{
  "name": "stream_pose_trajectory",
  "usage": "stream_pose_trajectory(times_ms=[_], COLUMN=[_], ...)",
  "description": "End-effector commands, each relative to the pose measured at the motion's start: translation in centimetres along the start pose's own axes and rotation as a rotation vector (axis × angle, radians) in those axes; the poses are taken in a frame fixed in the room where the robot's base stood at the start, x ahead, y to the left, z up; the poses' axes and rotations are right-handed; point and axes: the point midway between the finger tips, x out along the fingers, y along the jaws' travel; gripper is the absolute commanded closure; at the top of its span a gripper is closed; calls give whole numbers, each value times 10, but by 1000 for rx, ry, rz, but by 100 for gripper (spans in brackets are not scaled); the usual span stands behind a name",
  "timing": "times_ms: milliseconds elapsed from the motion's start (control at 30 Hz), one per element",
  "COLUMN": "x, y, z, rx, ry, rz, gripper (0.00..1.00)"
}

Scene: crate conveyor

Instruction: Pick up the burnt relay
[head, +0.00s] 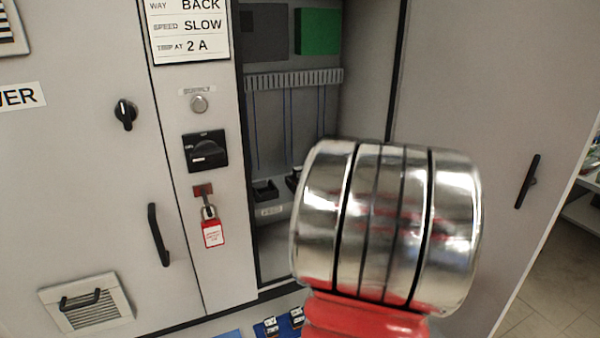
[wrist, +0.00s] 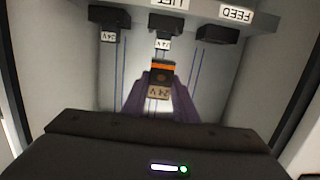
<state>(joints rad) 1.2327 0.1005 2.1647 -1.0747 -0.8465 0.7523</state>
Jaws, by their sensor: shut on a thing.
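In the wrist view, a small relay (wrist: 159,92) with a dark top, an orange band and a tan, brownish 24 V label is between the purple fingers of my gripper (wrist: 160,76). The fingers are shut on it from both sides. Beyond it are three black sockets: a left one (wrist: 109,17) and a middle one (wrist: 166,23) with 24 V labels below them, and a right one (wrist: 218,33) under the FEED sign. The held relay appears below the middle socket; I cannot tell how far from it. In the head view my arm hides the gripper and relay.
The open cabinet bay (head: 258,130) has wires and a green block (head: 317,31). A red tag with padlock (head: 212,233) hangs left of it. A blue tray (head: 268,331) with small dark relays labelled in white is at the bottom edge. A cabinet door (head: 480,90) stands at right.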

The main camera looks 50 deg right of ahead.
Motion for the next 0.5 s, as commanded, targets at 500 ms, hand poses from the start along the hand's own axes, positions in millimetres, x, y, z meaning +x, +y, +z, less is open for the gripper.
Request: stream_pose_trajectory(times_ms=[500], x=[-20], y=[21], z=[3], rx=[0], ry=[1], rz=[0], gripper=[97])
